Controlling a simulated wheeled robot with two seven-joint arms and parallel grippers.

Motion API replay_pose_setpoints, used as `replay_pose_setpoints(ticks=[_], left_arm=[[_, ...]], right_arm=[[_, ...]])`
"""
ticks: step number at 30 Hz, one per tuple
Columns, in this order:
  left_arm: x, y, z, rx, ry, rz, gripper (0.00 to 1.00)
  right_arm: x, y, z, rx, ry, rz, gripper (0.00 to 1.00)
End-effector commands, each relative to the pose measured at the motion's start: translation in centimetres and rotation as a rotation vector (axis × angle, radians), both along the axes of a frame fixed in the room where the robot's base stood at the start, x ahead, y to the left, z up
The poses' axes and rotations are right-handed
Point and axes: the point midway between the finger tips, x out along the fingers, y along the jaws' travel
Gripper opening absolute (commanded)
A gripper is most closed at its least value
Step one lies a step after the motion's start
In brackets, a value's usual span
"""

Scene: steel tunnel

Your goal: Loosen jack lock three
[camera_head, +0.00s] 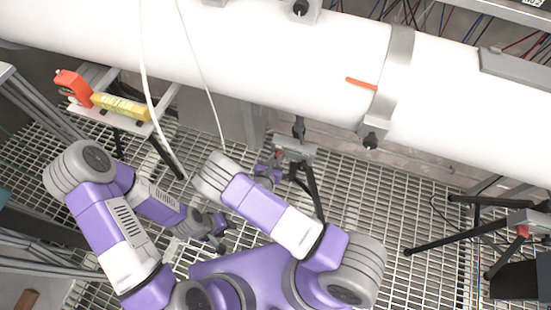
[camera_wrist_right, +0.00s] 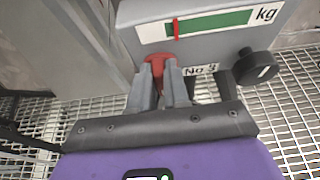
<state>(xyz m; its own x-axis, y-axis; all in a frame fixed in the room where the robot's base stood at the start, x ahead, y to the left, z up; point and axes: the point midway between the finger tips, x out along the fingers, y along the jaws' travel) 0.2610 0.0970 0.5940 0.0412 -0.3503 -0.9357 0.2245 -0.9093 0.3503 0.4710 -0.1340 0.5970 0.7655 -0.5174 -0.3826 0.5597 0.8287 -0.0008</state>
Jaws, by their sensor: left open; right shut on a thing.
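In the right wrist view, a grey jack body (camera_wrist_right: 208,45) carries a label (camera_wrist_right: 200,70) that reads No 3. A red lock (camera_wrist_right: 158,62) sits on the lower part of its face, and my right gripper (camera_wrist_right: 160,78) is shut on it. In the head view this jack (camera_head: 297,147) stands on black tripod legs under the white pipe. My right gripper (camera_head: 277,157) is at its left side, partly hidden by my arm. My left gripper (camera_head: 217,236) is open and empty, low over the grating, away from the jack.
The white pipe (camera_head: 270,60) crosses the top of the view. Another jack (camera_head: 526,220) with a red part stands at the right. A small shelf (camera_head: 85,116) at left holds a red tool and a yellow level. A black knob (camera_wrist_right: 257,65) is right of the lock.

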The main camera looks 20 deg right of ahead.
Motion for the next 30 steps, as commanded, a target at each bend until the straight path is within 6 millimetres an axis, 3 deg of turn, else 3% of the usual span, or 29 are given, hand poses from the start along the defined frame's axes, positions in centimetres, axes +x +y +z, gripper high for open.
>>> replay_pose_setpoints(ticks=[11, 30], left_arm=[[0.0, 0.0, -0.2, 0.000, 0.000, 0.000, 0.43], [0.0, 0.0, -2.6, 0.000, 0.000, 0.000, 0.43]], right_arm=[[0.1, 0.2, -0.1, -0.090, 0.062, -0.001, 0.00], [0.6, 1.1, -0.7, -0.564, 0.382, -0.002, 0.00]])
